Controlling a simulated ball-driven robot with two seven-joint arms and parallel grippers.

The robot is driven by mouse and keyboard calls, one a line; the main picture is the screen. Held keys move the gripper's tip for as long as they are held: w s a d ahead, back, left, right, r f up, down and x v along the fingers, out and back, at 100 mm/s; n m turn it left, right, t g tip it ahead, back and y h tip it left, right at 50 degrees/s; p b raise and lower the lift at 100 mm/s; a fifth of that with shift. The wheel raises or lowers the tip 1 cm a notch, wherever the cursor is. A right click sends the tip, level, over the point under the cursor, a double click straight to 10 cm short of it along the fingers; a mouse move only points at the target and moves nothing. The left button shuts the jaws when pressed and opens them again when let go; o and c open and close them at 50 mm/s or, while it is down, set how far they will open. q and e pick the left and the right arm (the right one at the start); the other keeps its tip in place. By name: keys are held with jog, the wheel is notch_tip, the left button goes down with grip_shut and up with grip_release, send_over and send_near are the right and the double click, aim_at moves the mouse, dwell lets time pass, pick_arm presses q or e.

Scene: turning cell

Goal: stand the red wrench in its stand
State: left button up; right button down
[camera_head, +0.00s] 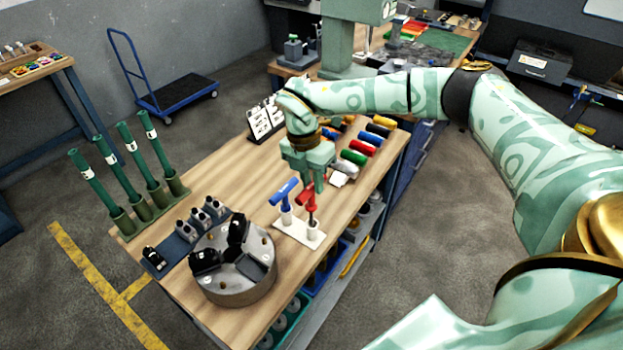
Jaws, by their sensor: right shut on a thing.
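The red wrench (311,208) is a T-handled chuck key, held roughly upright with its shaft pointing down. My right gripper (312,183) is shut on its handle from above. The shaft's lower end is at or just over the right white post of the white stand (289,228); I cannot tell whether it is inside the post. The blue wrench (284,191) stands in the left post, close beside the red one. The fingers hide part of the red handle. My left gripper is not in view.
A grey lathe chuck (236,286) with black jaws sits at the table's near end. Jaw blocks (203,220) and several green bars in holders (158,172) stand to the left. Coloured handles (354,157) line the right edge. The wooden tabletop's (226,182) middle is clear.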

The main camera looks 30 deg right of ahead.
jog(key=shift+f+b, duration=0.7)
jog(key=shift+f, duration=0.2)
jog(key=shift+f+b, duration=0.4)
jog(key=shift+f, duration=1.15)
jog(key=c, duration=1.2)
grip_release()
notch_tip(320, 180, up, 16)
jog(key=w+p, duration=0.1)
jog(key=w, duration=0.1)
jog(key=shift+w+a, duration=0.2)
jog(key=shift+a, duration=0.25)
jog(key=shift+a, duration=0.1)
